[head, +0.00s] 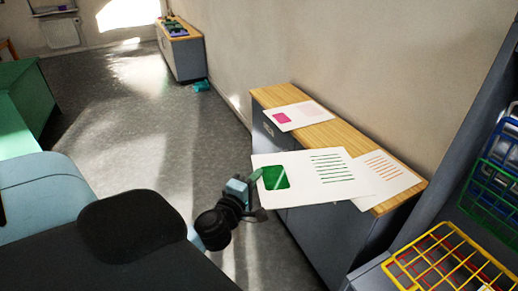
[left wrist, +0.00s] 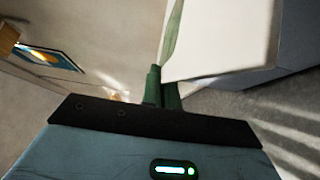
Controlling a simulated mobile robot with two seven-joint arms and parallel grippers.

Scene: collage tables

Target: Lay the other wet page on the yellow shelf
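My left gripper (head: 256,178) is shut on the left edge of a white page with a green block and green lines (head: 305,192). The page is held out flat, past the front edge of a wood-topped cabinet, and overlaps a page with orange lines (head: 383,167) in the picture. In the left wrist view the green fingers (left wrist: 160,88) pinch the page (left wrist: 215,45). A page with a pink block (head: 297,115) lies further back on the cabinet. The yellow wire shelf (head: 446,262) is at the lower right, with no page visible on it. My right gripper is not in view.
The cabinet (head: 262,95) stands against the wall. Blue and green wire shelves (head: 498,165) are above the yellow one at the right edge. A green table (head: 30,105) is at the left, and another cabinet (head: 185,57) is far back. The floor between is mostly clear.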

